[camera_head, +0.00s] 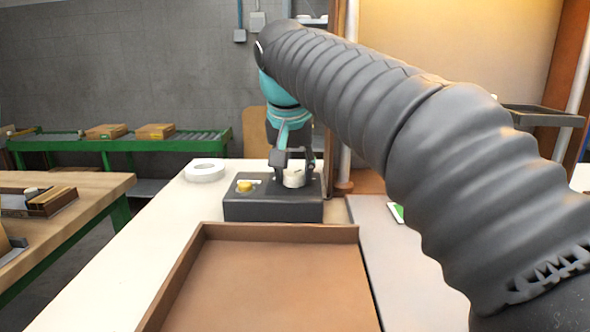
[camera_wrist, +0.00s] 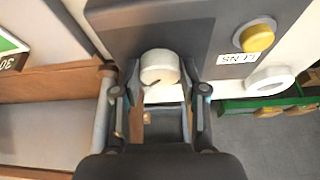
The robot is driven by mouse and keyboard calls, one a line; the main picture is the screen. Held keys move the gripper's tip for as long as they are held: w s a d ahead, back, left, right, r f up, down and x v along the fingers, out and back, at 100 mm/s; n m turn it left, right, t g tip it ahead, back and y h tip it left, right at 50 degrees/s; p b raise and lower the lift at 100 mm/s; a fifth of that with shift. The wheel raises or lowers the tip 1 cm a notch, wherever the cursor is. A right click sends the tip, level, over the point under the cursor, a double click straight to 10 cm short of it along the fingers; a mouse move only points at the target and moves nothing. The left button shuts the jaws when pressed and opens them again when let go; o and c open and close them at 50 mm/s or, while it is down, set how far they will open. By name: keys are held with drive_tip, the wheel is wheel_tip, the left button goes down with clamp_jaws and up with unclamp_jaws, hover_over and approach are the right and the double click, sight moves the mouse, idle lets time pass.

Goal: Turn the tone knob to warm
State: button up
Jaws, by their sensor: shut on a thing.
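A dark box (camera_head: 272,207) stands on the white bench, with a pale round knob (camera_head: 293,179) and a yellow button (camera_head: 245,186) on its top. In the wrist view the knob (camera_wrist: 160,66) shows a dark pointer line on its face. My gripper (camera_head: 294,172) is above the box with its fingers down around the knob, shut on it. In the wrist view my gripper (camera_wrist: 160,80) has one finger on each side of the knob. A white label (camera_wrist: 237,59) lies beside the yellow button (camera_wrist: 257,38). Any tone marking by the knob is hidden or unreadable.
An empty brown tray (camera_head: 270,233) lies in front of the box. A white ring (camera_head: 205,171) rests on the bench left of the box. A green-edged card (camera_head: 397,211) lies on the grey surface at the right. A wooden table (camera_head: 90,195) stands at the left.

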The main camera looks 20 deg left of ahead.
drive_tip(key=shift+m, duration=0.5)
drive_tip(key=shift+h, duration=0.3)
drive_tip(key=o, duration=1.1)
drive_tip(key=shift+o, duration=0.2)
drive_tip(key=shift+r, duration=0.1)
drive_tip(key=v, duration=1.1)
drive_tip(key=shift+s+r, duration=0.2)
drive_tip(key=shift+r, duration=0.15)
